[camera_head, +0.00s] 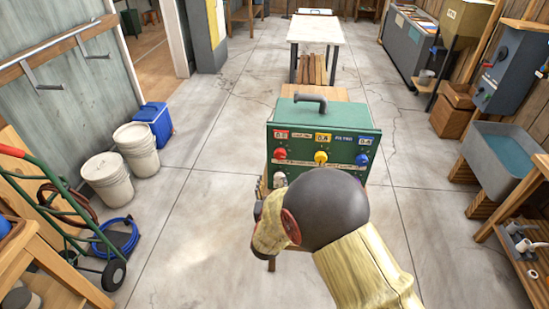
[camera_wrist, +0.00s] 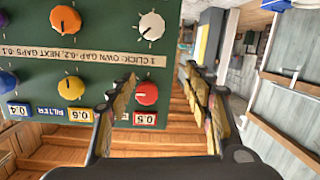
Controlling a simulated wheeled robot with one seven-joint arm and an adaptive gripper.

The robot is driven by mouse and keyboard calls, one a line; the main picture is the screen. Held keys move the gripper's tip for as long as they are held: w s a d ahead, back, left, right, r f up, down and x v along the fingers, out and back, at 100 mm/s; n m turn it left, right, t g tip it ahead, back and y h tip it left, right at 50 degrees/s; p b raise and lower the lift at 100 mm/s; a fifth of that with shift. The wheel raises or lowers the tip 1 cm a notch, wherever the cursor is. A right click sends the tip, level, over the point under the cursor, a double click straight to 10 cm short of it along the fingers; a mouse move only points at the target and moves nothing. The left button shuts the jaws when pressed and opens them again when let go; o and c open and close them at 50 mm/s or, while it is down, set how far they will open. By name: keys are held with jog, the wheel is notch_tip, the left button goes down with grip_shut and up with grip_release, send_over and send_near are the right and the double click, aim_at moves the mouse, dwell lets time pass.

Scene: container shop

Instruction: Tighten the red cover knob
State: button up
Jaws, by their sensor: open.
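The red knob (camera_head: 280,153) sits at the upper left of the green box's front panel (camera_head: 344,148), under a red label. I see no finger touching the knob. In the head view my arm hides most of the gripper.
A yellow knob (camera_wrist: 70,88), an orange knob (camera_wrist: 65,20) and a white knob (camera_wrist: 151,27) are close by on the panel. A blue knob (camera_head: 362,159) is at its right. The box has a grey handle (camera_head: 309,98) on top. White buckets (camera_head: 137,150) stand left, with open floor between.

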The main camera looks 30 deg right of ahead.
jog(key=t+h, duration=0.1)
jog(key=h, duration=0.1)
send_near(279, 156)
jog(key=d, duration=0.1)
jog(key=shift+a+b+x, duration=0.2)
jog(key=shift+b+x, duration=0.5)
jog(key=shift+x, duration=3.45)
jog(key=shift+w+f, duration=0.1)
jog(key=c, duration=0.3)
jog(key=c, duration=0.8)
jog(key=shift+c, duration=0.3)
jog(key=shift+f+m+b, duration=0.1)
jog(key=shift+m+b, duration=0.3)
jog(key=shift+b, duration=0.1)
jog(key=m+b, duration=0.4)
jog(key=shift+f+b, duration=0.1)
jog(key=shift+b, duration=0.25)
jog(key=m+b, duration=0.3)
jog(key=m, duration=0.1)
